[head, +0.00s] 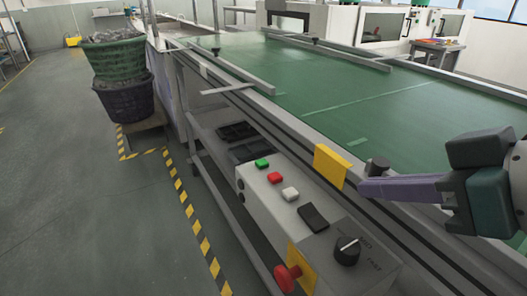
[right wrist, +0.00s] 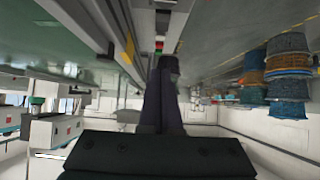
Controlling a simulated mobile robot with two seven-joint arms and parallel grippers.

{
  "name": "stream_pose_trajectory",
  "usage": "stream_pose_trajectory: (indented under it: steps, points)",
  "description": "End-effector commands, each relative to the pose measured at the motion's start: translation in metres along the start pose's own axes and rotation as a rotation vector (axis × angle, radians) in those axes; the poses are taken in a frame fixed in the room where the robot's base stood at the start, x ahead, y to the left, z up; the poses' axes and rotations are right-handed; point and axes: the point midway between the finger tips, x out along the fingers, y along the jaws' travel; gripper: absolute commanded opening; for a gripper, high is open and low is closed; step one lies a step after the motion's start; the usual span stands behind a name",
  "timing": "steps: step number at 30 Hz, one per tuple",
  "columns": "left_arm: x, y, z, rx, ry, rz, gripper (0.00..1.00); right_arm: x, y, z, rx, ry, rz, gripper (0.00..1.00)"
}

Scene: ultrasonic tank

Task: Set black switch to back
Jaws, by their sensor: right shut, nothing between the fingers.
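The black switch (head: 313,217) is a rocker on the sloped top of a grey control box (head: 262,195) in the head view. Which way it is tipped is too small to tell. My right gripper (head: 364,189) comes in from the right, above the conveyor's edge rail. Its fingers are shut and empty, with the tips up and to the right of the switch, apart from it in the picture. In the right wrist view the shut fingers (right wrist: 167,66) point away from the camera. My left gripper is not in view.
Beside the switch are a white button (head: 290,194), a red button (head: 274,178), a green button (head: 262,163), a black dial (head: 347,250) and a red emergency stop (head: 286,277). A yellow plate (head: 331,166) stands on the rail. The green conveyor belt (head: 400,105) lies behind.

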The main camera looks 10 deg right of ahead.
Motion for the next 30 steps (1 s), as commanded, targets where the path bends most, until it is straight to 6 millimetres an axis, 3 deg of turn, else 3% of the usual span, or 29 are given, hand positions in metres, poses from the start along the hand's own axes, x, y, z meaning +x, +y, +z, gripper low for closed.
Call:
stream_pose_trajectory:
  steps: [17, 20, 30]
  points:
    - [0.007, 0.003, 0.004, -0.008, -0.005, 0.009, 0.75, 0.011, 0.001, 0.002, 0.001, 0.006, 0.0, 0.0]
    - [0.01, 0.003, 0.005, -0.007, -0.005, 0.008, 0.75, 0.025, 0.001, 0.003, 0.003, 0.007, -0.001, 0.0]
    - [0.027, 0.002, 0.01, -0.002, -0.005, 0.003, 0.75, 0.097, 0.001, 0.003, 0.002, 0.007, -0.001, 0.0]
